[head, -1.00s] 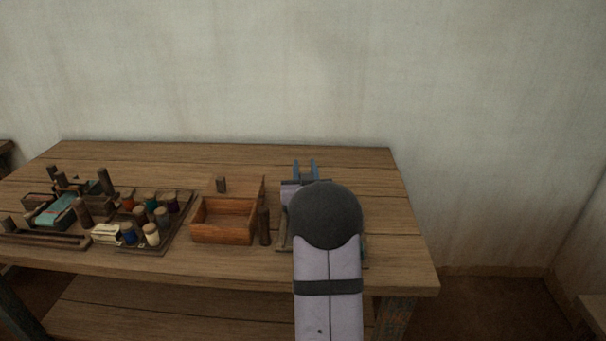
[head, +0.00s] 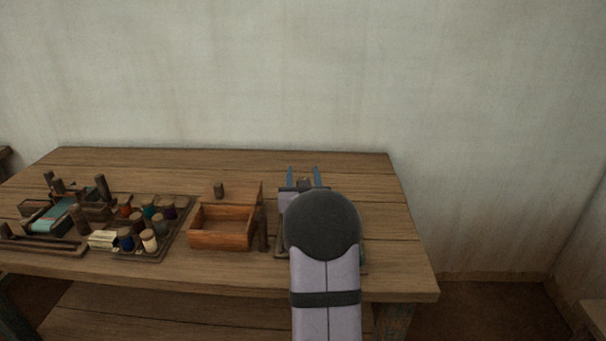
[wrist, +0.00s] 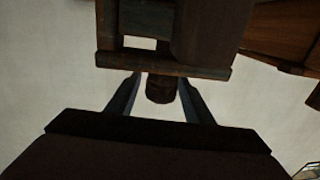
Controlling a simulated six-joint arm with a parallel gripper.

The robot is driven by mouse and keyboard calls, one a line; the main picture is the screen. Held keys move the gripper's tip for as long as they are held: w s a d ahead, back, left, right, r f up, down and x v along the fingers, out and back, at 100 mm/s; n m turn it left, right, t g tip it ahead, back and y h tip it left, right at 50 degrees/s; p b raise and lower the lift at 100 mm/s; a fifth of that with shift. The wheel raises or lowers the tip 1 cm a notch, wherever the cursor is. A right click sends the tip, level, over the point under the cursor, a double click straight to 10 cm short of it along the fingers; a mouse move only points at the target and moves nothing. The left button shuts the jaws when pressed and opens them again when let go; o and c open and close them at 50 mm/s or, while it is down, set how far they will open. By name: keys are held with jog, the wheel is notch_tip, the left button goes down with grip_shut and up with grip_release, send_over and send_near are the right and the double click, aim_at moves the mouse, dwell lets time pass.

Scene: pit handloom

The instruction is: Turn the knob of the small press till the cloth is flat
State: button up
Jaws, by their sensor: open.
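The small press shows in the wrist view as a dark wooden frame with a crossbar (wrist: 190,68). Its short dark round knob (wrist: 160,91) stands out from the crossbar. My gripper (wrist: 160,98) is open, with one finger on each side of the knob and a visible gap on both sides. In the head view, my gripper (head: 303,175) points toward the wall with its two blue-grey fingers spread. My arm hides most of the press there. The state of the cloth cannot be told.
An open wooden box (head: 222,242) stands left of my arm, with a dark upright peg (head: 263,230) beside it. Further left, a tray (head: 185,215) holds several thread spools, near a small loom (head: 60,216). The back of the table (head: 230,163) is clear.

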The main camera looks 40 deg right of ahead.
jog(key=b+v, duration=0.1)
jog(key=v, duration=0.5)
jog(key=shift+s+a, duration=0.15)
jog(key=shift+s, duration=0.05)
jog(key=shift+r, duration=0.15)
